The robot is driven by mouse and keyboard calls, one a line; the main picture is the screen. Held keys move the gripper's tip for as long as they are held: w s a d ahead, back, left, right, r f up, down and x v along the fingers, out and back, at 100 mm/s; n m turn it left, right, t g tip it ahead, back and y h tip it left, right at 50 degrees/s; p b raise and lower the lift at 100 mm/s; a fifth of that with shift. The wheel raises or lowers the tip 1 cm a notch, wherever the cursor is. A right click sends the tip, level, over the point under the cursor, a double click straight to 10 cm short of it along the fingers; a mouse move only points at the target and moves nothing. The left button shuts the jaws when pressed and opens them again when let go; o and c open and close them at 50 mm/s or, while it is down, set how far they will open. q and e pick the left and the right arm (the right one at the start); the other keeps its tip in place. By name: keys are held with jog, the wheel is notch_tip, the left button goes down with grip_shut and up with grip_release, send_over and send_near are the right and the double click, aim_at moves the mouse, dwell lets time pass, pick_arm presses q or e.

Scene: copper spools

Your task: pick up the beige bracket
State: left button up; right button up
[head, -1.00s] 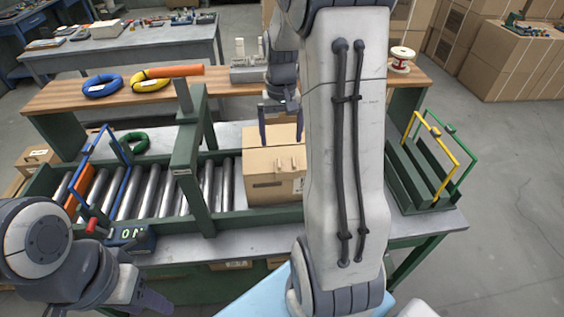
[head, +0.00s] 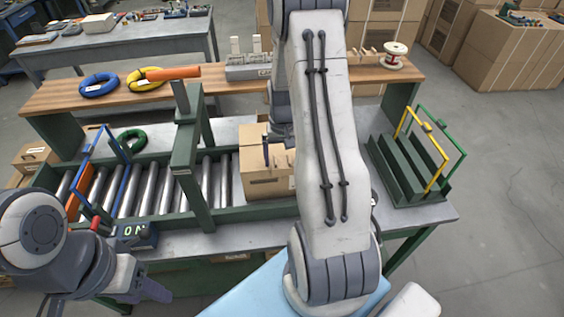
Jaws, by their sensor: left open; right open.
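A beige carton (head: 265,180) stands on the roller conveyor, its top partly hidden by my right arm. A small beige piece with upright pegs (head: 366,56) sits on the wooden shelf beside the spool; I cannot tell whether it is the bracket. No other bracket shows clearly. My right gripper (head: 278,149) is open and points down in front of the carton's top; its right side is hidden by my arm, and contact cannot be told. My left gripper (head: 105,302) is open and empty at the lower left, partly out of frame.
A green rack (head: 405,170) with yellow and green handles stands right.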

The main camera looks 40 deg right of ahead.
grip_shut()
jog(key=shift+r, duration=0.1)
dwell(0.4)
